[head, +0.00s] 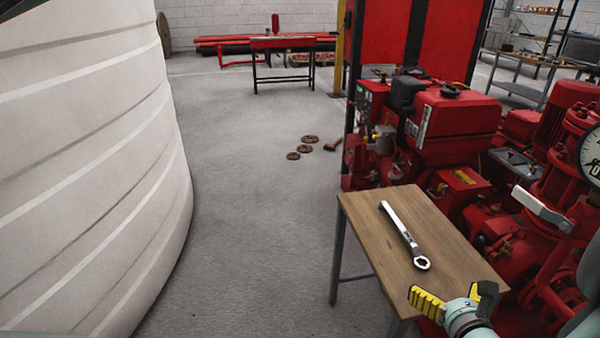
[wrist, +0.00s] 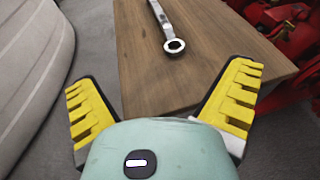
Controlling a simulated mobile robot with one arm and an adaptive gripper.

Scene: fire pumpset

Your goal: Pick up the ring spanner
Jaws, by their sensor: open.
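The ring spanner (head: 404,236) is a long silver spanner lying flat on a small wooden-topped table (head: 365,218). Its ring end points toward my gripper (head: 455,297), and its other end points away to the back left. In the wrist view the spanner's ring end (wrist: 174,46) lies on the wooden top (wrist: 146,87), beyond the fingers. My gripper (wrist: 163,108) is open, with its yellow ridged fingers spread wide and nothing between them. It is at the table's near edge, apart from the spanner.
A red pumpset (head: 450,130) stands close behind and right of the table, with a valve lever (head: 542,208) and a gauge. A large white tank (head: 90,170) fills the left. Brown rings (head: 304,149) lie on the floor. A red table (head: 283,45) stands far back.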

